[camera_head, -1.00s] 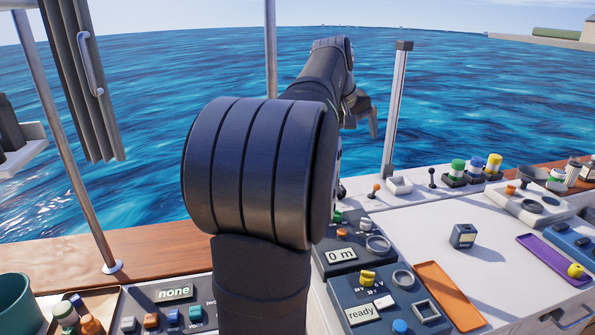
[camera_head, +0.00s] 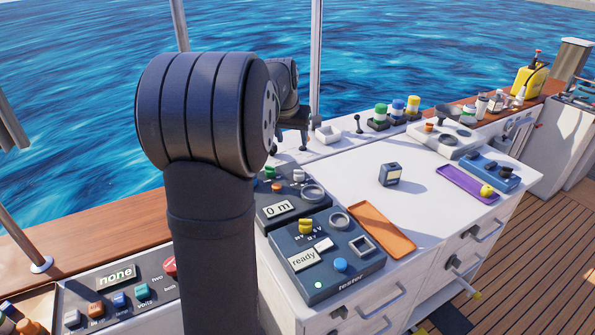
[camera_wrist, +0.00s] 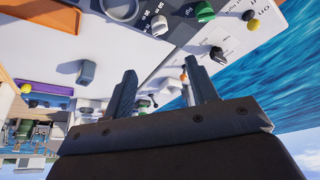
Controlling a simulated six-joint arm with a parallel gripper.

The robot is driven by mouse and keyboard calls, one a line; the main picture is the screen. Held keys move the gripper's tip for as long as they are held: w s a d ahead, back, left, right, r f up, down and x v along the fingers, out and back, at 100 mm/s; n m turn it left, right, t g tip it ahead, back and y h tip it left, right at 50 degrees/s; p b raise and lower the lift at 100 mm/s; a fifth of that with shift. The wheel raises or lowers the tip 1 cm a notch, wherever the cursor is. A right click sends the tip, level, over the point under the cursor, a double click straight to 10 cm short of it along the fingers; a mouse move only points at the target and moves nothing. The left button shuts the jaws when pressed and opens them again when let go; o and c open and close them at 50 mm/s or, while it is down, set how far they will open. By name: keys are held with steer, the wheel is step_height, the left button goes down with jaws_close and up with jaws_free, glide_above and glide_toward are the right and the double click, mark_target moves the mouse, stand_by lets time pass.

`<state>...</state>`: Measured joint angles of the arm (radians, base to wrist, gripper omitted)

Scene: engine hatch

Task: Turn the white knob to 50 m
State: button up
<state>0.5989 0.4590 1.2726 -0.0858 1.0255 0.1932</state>
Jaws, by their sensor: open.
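The white knob (camera_head: 299,175) stands on the dark panel with the "0 m" display (camera_head: 278,209), beside a grey ring. In the wrist view a pale knob (camera_wrist: 159,25), which looks like the same one, sits by small printed "m" marks. My gripper (camera_wrist: 160,68) is open and empty, its two fingers apart, and the knob shows beyond the fingertips. In the head view my gripper (camera_head: 292,138) is small and partly hidden behind my arm, above and behind the panel. It looks clear of the knob.
Green (camera_head: 270,172) and orange (camera_head: 277,187) knobs crowd the same panel. The tester box (camera_head: 325,262), reading "ready", stands in front. An orange tray (camera_head: 382,228), a dark block (camera_head: 390,174) and a purple tray (camera_head: 468,184) lie on the white top, with clear room between.

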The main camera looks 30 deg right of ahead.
mark_target(298, 171)
steer(key=x, duration=1.7)
steer(key=shift+d+f, duration=0.15)
steer(key=shift+f, duration=0.25)
steer(key=c, duration=0.9)
